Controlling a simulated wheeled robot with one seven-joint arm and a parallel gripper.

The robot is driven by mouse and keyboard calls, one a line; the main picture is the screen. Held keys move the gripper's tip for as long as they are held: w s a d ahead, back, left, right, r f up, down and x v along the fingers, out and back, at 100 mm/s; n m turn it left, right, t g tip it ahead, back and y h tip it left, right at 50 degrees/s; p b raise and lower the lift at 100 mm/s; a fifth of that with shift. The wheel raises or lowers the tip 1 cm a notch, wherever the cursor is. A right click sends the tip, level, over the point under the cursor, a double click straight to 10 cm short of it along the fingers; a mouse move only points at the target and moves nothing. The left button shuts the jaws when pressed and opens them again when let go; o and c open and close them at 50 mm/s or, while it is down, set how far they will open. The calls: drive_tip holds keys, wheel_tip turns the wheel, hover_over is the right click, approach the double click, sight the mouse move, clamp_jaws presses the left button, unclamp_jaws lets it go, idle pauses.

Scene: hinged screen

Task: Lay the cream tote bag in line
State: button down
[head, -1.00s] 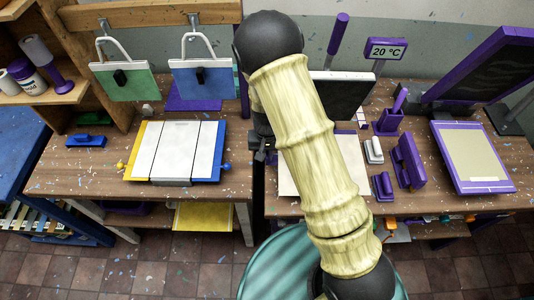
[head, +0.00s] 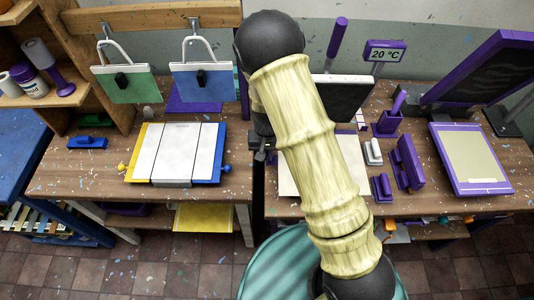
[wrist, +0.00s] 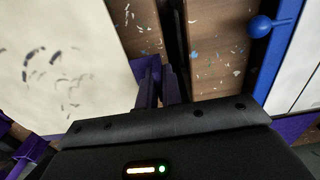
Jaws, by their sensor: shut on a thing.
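The cream tote bag (wrist: 62,65) lies flat at the left of the wrist view, with grey marks on it and purple showing along its edges. In the head view its left part (head: 288,180) shows on the right-hand table, and my arm hides much of it. My gripper (wrist: 163,75) is at the bag's right edge, its fingers closed together there. The exact pinch is hard to see. In the head view my gripper (head: 262,152) is small and dark, over the tables' facing edges.
A blue and yellow hinged screen (head: 178,152) lies on the left table; its blue knob (wrist: 261,26) is near my gripper. A gap separates the tables. Purple tools (head: 408,160) and a purple frame (head: 470,160) stand right of my arm.

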drive_tip(key=shift+r, duration=0.1)
drive_tip(key=shift+r+p, duration=2.1)
drive_tip(key=shift+r, duration=0.35)
drive_tip(key=shift+w, duration=0.15)
